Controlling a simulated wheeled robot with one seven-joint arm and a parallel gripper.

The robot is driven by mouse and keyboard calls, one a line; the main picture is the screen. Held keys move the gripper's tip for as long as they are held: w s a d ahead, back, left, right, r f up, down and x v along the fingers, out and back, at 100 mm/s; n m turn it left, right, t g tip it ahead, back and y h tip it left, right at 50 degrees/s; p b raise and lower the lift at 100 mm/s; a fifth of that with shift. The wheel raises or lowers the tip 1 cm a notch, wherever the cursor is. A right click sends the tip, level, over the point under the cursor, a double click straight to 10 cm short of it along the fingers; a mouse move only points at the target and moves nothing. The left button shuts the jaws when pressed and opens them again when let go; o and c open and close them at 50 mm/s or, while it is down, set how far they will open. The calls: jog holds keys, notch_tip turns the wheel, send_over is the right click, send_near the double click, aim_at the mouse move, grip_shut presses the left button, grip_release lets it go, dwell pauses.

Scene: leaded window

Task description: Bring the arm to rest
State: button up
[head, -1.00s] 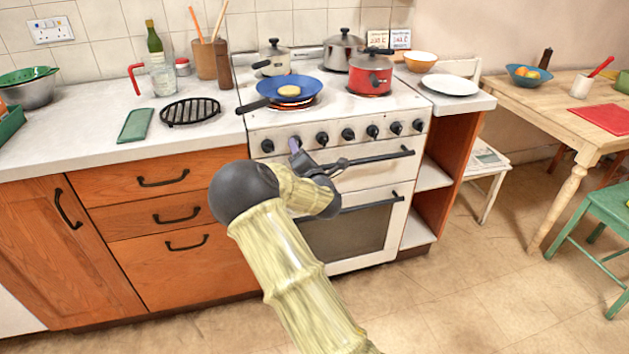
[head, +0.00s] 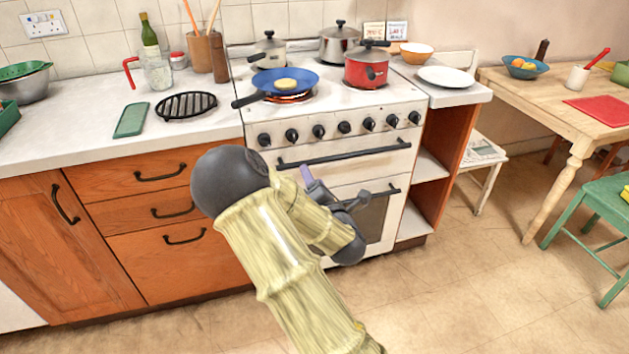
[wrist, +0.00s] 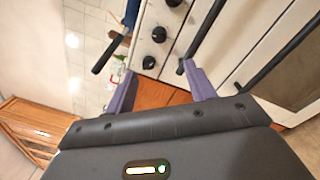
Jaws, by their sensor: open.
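My gripper (wrist: 160,88) is open and empty in the wrist view, its two purple fingers apart with nothing between them. In the head view my gripper (head: 308,178) is in front of the stove's oven doors, below the top oven handle, partly hidden behind my own arm. The white stove (head: 345,115) stands behind it, with a row of black knobs along its front. I cannot tell from the head view how far the fingers are from the oven front.
A blue pan (head: 300,77) with a round yellowish item sits on a glowing burner, its handle jutting left. A red pot (head: 366,70) stands at the right. Orange drawers (head: 160,215) are left of the stove. Open floor (head: 470,290) lies to the right, before a wooden table (head: 545,105).

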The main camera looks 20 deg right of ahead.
jog(key=shift+d, duration=0.1)
dwell(0.4)
jog(key=s+d+f+m+g+h, duration=0.3)
jog(key=s+f+m+g, duration=0.4)
jog(key=m, duration=0.9)
jog(key=s+a+r+m+g+y, duration=0.1)
jog(key=s+a+m+g, duration=0.35)
jog(key=s, duration=0.45)
jog(key=s+a+r+m+g+y, duration=0.1)
jog(key=s+a+m+g, duration=0.2)
jog(key=s+m+g, duration=0.35)
notch_tip(320, 180, up, 28)
jog(key=s+n+t+p, duration=0.1)
jog(key=t+p, duration=0.1)
jog(key=p, duration=2.6)
jog(key=shift+s+n, duration=0.2)
jog(key=shift+n, duration=0.1)
